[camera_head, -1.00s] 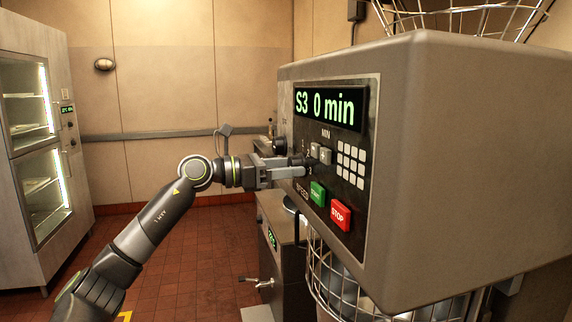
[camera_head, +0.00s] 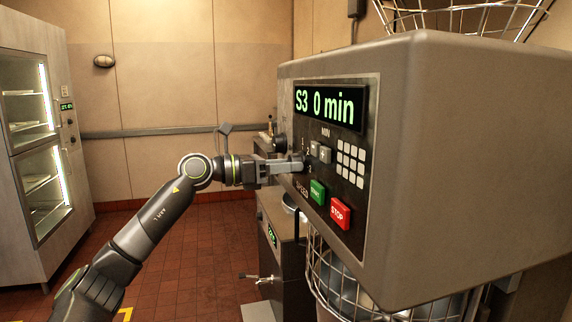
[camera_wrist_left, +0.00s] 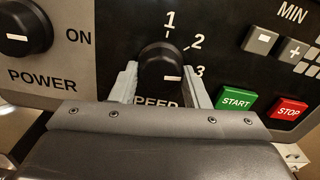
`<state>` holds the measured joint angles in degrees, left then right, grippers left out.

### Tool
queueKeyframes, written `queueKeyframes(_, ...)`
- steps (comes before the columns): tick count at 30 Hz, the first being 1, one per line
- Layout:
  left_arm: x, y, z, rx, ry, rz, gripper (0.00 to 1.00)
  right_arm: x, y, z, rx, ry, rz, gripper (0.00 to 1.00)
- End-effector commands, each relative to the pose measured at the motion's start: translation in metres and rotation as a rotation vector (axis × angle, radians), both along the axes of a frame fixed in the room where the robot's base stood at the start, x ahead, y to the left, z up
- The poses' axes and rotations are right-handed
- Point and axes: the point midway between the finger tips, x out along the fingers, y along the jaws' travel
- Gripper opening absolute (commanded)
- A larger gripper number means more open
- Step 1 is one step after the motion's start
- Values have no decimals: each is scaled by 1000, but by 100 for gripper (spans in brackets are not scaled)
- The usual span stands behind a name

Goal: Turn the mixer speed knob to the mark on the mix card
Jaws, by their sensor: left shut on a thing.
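The black speed knob (camera_wrist_left: 160,62) is on the mixer's dark control panel (camera_head: 327,150). In the left wrist view its white pointer line is at the lower right, towards the 3; the marks 1, 2 and 3 run around it. My left gripper (camera_head: 298,163) is shut on the knob, with one finger on each side, shown in the left wrist view (camera_wrist_left: 161,74). In the head view the fingers hide most of the knob. The green display (camera_head: 329,106) reads "S3 0 min". I see no mix card. My right gripper is not in view.
The green START button (camera_head: 317,191) and red STOP button (camera_head: 340,213) sit close to the right of the fingers. The power knob (camera_wrist_left: 25,32) is to the left in the wrist view. A wire bowl guard (camera_head: 335,275) is below the mixer head.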

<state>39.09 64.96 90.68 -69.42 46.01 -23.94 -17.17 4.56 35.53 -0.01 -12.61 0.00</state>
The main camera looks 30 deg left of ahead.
Motion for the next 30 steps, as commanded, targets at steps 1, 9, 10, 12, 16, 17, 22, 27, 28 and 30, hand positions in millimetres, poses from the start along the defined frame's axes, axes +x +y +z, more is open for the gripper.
queueKeyframes(1,0,0,1,-24,22,0,19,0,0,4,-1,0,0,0)
queueKeyframes(9,0,-1,2,-197,170,0,19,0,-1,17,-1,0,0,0)
queueKeyframes(10,0,-1,2,-218,187,0,19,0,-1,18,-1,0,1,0)
queueKeyframes(12,0,-1,3,-261,224,0,19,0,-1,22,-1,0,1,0)
queueKeyframes(16,-1,-1,2,-336,288,0,19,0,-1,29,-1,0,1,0)
queueKeyframes(17,-1,-1,2,-352,302,0,19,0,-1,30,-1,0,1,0)
queueKeyframes(22,-1,-1,2,-426,364,0,19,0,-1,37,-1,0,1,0)
queueKeyframes(27,-1,-1,2,-474,403,0,19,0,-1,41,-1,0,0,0)
queueKeyframes(28,-1,-1,1,-479,409,0,19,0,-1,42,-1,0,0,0)
queueKeyframes(30,-1,-1,1,-491,417,0,19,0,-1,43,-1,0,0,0)
